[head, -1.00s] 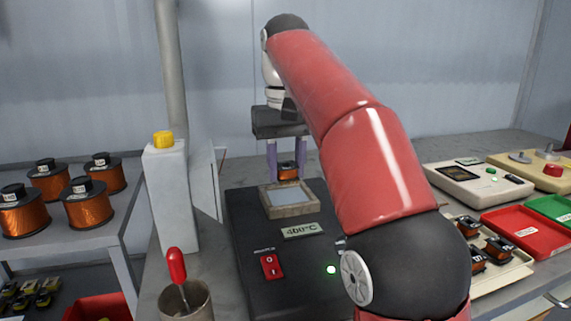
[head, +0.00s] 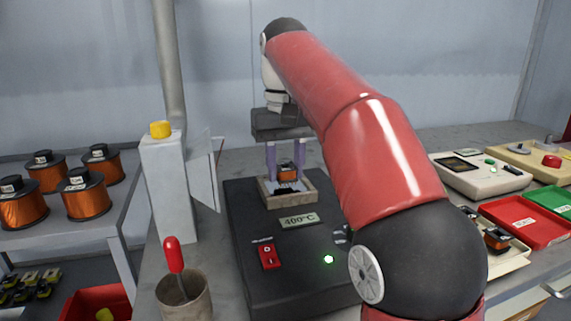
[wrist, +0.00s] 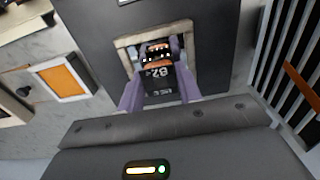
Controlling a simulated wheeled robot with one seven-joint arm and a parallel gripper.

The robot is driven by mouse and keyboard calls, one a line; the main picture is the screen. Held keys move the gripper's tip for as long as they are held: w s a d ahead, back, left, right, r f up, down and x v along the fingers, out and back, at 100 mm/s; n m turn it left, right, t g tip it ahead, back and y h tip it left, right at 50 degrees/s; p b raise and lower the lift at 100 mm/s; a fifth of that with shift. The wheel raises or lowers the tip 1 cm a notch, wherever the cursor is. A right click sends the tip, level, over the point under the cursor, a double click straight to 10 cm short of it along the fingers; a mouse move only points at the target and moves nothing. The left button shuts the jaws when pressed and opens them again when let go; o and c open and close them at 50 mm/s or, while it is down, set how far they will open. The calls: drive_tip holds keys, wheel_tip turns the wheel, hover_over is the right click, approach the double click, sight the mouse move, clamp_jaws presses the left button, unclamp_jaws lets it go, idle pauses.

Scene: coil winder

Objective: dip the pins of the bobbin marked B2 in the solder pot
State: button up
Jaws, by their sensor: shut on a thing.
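My gripper (head: 285,178) points down and is shut on a small bobbin (head: 287,173) with a black body and orange winding. In the wrist view the bobbin (wrist: 158,82) sits between the two purple fingers, with a B2 mark upside down in the picture. Bright pins (wrist: 155,50) show at its far edge. The solder pot (head: 291,202) is a square, pale-rimmed well in a black housing. The bobbin is low over the pot opening, with a dark shape on the silvery surface below it. I cannot tell whether the pins touch the solder.
The black housing has a 400°C display (head: 299,221), a red switch (head: 268,256) and a lit green lamp (head: 329,259). A grey post (head: 170,195) and a red-handled tool in a cup (head: 185,297) stand left. Trays (head: 524,222) and a cream device (head: 474,178) are right.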

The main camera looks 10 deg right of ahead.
drive_tip(key=shift+f+b, duration=0.35)
drive_tip(key=shift+f, duration=0.35)
idle(1.7)
